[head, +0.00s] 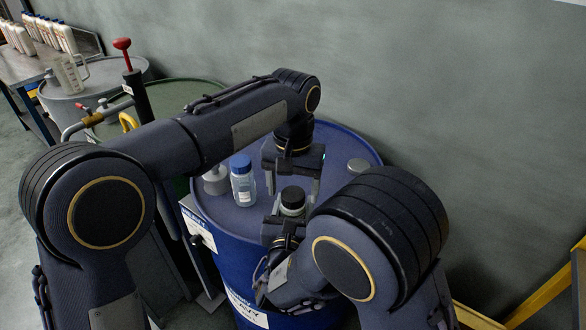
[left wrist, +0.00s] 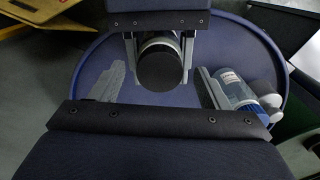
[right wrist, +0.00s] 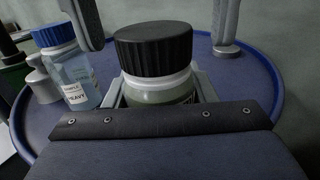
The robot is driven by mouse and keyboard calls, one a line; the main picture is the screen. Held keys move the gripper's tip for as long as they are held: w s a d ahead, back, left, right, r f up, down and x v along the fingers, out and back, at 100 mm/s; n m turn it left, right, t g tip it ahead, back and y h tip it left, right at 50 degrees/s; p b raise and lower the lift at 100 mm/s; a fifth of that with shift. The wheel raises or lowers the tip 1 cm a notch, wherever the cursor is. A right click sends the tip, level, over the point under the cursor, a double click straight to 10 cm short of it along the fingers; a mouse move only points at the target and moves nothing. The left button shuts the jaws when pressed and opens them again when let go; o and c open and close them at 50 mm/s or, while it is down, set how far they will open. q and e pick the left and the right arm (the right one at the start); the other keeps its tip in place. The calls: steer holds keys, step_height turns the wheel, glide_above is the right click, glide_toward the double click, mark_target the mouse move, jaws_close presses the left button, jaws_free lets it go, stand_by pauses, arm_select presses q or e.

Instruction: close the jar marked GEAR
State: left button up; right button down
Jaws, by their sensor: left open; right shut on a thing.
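A jar with a ribbed black cap (head: 292,196) stands upright above the blue drum top; the cap sits on its mouth. The right wrist view shows the cap (right wrist: 153,48) and the pale greenish body (right wrist: 160,90); I cannot read its label or tell how tight the cap is. My right gripper (head: 290,214) is shut around the jar's body. My left gripper (head: 293,187) is open and empty, pointing down over the jar. In the left wrist view its fingers stand well apart, one on each side of the cap (left wrist: 160,68), without touching it.
A blue-capped sample bottle marked HEAVY (right wrist: 72,70) and a grey container (head: 216,181) stand on the blue drum (head: 225,212), left of the jar. A grey round cap (head: 358,165) is at the drum's back right. A hand pump (head: 137,92) rises further left.

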arm_select(q)
step_height(320, 180, up, 11)
stand_by(0.3)
arm_select(e)
steer(key=c, duration=0.5)
jaws_free()
arm_select(q)
steer(key=shift+f+b, duration=0.45)
steer(key=shift+b, duration=0.05)
arm_select(e)
steer(key=s, duration=0.5)
steer(key=s+a, duration=0.1)
steer(key=s, duration=0.1)
steer(key=shift+s, duration=0.4)
arm_select(q)
steer(key=shift+s, duration=0.1)
arm_select(e)
steer(key=shift+s, duration=0.1)
